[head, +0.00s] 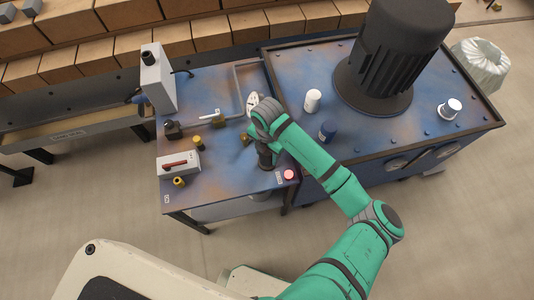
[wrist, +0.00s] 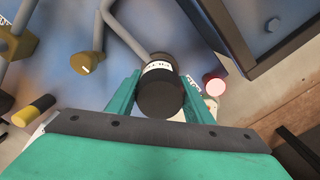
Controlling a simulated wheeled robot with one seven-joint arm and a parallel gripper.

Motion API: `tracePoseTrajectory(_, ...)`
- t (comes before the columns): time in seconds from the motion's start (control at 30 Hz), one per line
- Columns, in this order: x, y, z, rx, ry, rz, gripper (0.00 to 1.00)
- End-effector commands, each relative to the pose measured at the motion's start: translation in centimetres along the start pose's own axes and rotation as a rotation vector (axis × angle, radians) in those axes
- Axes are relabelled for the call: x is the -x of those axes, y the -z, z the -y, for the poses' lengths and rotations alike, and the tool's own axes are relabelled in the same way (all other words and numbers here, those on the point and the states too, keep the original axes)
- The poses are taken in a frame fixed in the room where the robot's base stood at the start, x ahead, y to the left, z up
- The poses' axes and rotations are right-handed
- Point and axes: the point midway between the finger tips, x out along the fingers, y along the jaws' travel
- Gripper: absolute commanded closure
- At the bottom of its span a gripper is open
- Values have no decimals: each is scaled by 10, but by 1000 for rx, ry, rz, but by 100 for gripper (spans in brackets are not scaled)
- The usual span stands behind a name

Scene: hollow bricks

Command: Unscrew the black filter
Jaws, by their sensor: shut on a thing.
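The black filter (wrist: 160,92) is a dark cylinder with a white label band, seen in the middle of the wrist view. My gripper (wrist: 162,100) is shut on it, with one green finger on each side. In the head view the filter (head: 265,155) shows partly below my gripper (head: 264,142), over the blue-brown worktable (head: 225,190). My wrist covers its upper part. Whether its base is still seated in its fitting is hidden.
A red button (head: 289,174) sits close to the right of the filter. Brass knobs (head: 180,181) and a grey pipe (head: 239,90) stand on the table. A tank (head: 310,65) with a big dark motor (head: 390,50) and white and blue caps stands to the right.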

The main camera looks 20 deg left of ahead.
Motion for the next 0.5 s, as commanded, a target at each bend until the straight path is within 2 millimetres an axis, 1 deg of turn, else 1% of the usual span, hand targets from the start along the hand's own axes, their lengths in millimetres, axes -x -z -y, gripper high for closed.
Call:
tracePoseTrajectory(0.1, 1, -2, -1, 109, -3, 6, 89)
tracePoseTrajectory(0.23, 1, -1, -1, 208, -3, 4, 89)
tracePoseTrajectory(0.5, 1, -1, -2, 227, -5, 4, 89)
